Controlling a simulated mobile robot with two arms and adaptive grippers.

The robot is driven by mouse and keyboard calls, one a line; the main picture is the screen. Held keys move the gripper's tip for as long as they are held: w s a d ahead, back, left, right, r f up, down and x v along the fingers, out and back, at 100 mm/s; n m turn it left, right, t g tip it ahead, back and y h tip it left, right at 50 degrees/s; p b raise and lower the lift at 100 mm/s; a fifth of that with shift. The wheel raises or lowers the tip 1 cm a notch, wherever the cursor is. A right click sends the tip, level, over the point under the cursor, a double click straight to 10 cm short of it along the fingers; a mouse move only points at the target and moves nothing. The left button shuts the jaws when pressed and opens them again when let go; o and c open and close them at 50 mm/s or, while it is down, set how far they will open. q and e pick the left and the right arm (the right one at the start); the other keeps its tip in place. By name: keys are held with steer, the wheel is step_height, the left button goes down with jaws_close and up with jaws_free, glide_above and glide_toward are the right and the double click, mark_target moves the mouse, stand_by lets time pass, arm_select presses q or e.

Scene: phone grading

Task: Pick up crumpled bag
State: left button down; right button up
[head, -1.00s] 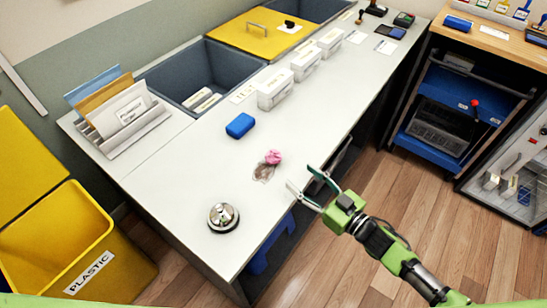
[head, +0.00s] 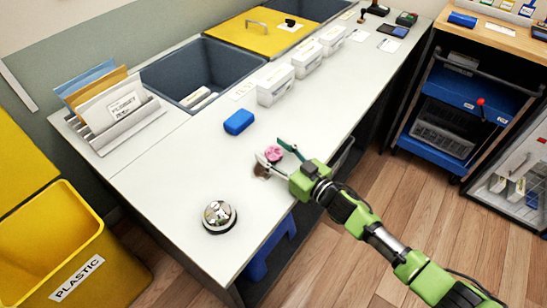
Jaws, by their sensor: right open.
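A small crumpled bag (head: 273,153), pink at the top with a brownish lower part, lies on the white counter (head: 190,165) near its front edge. My right gripper (head: 273,152) is open over the bag, its two fingers on either side of the pink part. The gripper hides some of the bag's lower part, and I cannot tell whether the fingers touch it. My left gripper is not in view.
A blue block (head: 239,121) lies behind the bag, and a silver bell (head: 219,216) stands to the front left. White boxes (head: 276,84) line the back. A yellow plastic bin (head: 60,250) stands on the floor at left.

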steer(key=c, duration=0.8)
steer(key=shift+r, duration=0.2)
